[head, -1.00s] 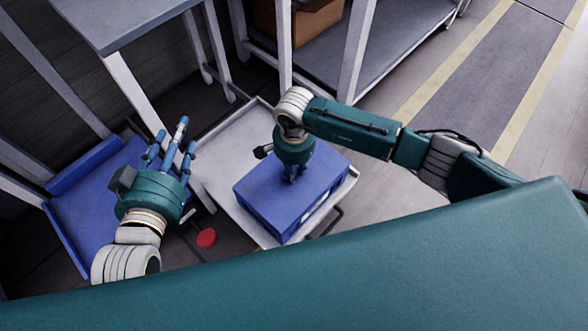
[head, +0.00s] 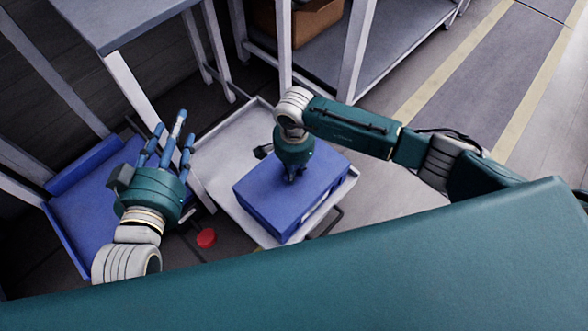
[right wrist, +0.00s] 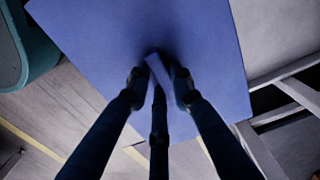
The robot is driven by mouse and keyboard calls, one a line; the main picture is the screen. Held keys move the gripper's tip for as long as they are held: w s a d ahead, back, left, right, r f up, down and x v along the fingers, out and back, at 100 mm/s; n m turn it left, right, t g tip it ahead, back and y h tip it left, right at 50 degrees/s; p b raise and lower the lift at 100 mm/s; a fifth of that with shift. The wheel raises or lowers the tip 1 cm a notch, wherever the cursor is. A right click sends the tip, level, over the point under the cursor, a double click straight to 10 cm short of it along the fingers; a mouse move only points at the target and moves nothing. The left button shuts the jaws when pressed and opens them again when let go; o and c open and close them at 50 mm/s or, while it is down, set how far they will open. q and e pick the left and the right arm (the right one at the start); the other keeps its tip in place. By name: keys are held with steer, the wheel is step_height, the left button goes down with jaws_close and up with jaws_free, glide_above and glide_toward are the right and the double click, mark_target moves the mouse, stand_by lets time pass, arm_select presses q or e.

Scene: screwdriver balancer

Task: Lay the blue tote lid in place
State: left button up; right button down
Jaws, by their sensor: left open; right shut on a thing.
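The blue tote lid (head: 322,168) lies flat over the blue tote (head: 262,214) on a pale cart in the head view. No gap shows between them, but I cannot tell if the lid is fully seated. My right gripper (head: 290,180) points down at the lid's middle. In the right wrist view, its fingers close around a raised grip (right wrist: 158,70) on the blue lid (right wrist: 215,45). The fingertips partly hide this grip. My left gripper (head: 174,132) is open and empty, left of the cart.
The pale cart (head: 232,140) has bare deck behind the tote. A blue tray-like surface (head: 90,215) lies at left. A red disc (head: 206,238) is on the floor between. Grey tables (head: 120,22) and a shelf with a brown box (head: 305,22) stand behind.

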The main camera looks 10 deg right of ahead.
arm_select(q)
steer(key=shift+w+r, duration=0.1)
steer(key=shift+r, duration=0.25)
stand_by(0.3)
stand_by(0.4)
steer(key=shift+f, duration=0.1)
arm_select(e)
steer(key=c, duration=1.4)
jaws_free()
steer(key=shift+c, duration=0.2)
step_height(320, 180, up, 12)
